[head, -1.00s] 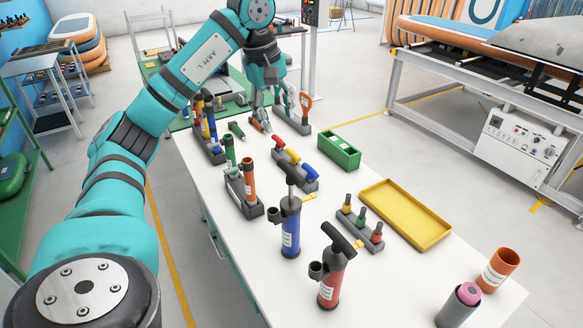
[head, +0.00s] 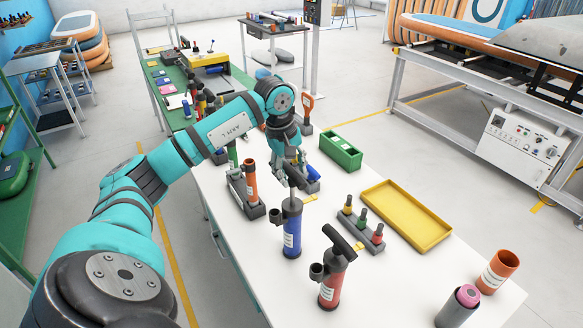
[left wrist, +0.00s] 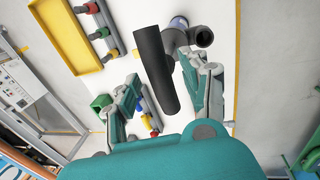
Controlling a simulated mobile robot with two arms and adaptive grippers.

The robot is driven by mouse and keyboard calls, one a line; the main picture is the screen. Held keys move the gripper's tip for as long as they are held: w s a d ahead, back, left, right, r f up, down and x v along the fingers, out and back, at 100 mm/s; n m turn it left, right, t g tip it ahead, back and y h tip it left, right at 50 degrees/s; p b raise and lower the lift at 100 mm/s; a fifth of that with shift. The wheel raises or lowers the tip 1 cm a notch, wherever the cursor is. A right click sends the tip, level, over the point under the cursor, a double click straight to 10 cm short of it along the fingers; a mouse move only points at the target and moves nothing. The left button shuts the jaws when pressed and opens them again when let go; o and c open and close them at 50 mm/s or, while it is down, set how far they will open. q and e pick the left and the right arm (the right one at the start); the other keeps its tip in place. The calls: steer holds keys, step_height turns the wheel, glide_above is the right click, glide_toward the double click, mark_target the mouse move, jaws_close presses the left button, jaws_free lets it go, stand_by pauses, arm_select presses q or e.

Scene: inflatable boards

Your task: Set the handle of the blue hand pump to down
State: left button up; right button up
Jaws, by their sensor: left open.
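The blue hand pump (head: 291,236) stands upright on the white table. Its dark T-handle (head: 295,177) is above the body, with a short length of rod showing between them. My left gripper (head: 287,172) is open, just behind the handle in the head view, which partly hides its fingers. In the left wrist view, the dark handle bar (left wrist: 156,72) lies across the space between the open fingers (left wrist: 165,85). I cannot tell whether they touch it. My right gripper is not in view.
A red pump (head: 330,287) stands close by at the front right. A grey rack with an orange tube (head: 250,180) is to the left. A rack of small bottles (head: 361,229), a yellow tray (head: 407,215) and a green box (head: 341,151) are to the right.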

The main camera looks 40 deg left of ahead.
arm_select(q)
steer(key=c, duration=0.8)
jaws_close()
